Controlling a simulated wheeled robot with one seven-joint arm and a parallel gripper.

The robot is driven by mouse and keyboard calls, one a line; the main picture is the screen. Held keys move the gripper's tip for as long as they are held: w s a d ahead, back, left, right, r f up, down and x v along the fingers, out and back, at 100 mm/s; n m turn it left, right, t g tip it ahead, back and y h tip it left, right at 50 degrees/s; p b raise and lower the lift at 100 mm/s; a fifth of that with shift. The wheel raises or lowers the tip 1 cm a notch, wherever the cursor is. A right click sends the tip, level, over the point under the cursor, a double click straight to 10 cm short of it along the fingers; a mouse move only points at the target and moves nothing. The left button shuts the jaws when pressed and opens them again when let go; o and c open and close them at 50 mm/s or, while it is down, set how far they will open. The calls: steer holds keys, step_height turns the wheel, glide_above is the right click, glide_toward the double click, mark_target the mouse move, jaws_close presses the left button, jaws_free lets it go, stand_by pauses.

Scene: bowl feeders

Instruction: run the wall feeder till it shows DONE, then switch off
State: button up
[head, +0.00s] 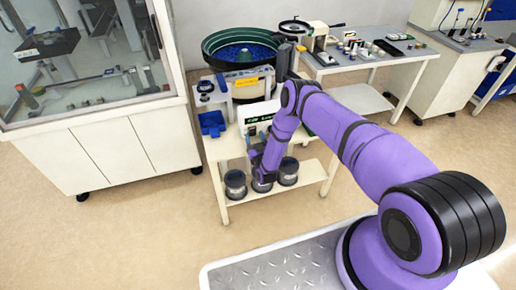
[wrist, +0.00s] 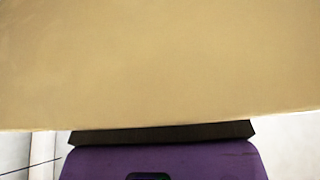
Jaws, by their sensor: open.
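A bowl feeder with a dark, green-rimmed bowl (head: 212,45) full of blue parts stands on a light cart against the wall. Its white housing (head: 254,90) carries a yellow label. A white box with a dark green strip (head: 250,127) sits on the cart in front, partly hidden by my arm. I cannot read any display or make out a switch. My gripper (head: 262,180) hangs low at the cart's front edge, before the lower shelf, apart from the feeder. It is open, with nothing seen in it. In the wrist view a plain tan surface fills most of the picture.
Dark round containers (head: 235,184) stand on the cart's lower shelf (head: 310,176). A blue bin (head: 212,123) is at the cart's left. A glazed cabinet (head: 130,150) stands left; a bench with small parts (head: 360,62) stands right. The front floor is clear.

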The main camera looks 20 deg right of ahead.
steer(key=v, duration=0.9)
steer(key=shift+s, duration=0.2)
steer(key=shift+s+f, duration=0.1)
steer(key=shift+f, duration=0.05)
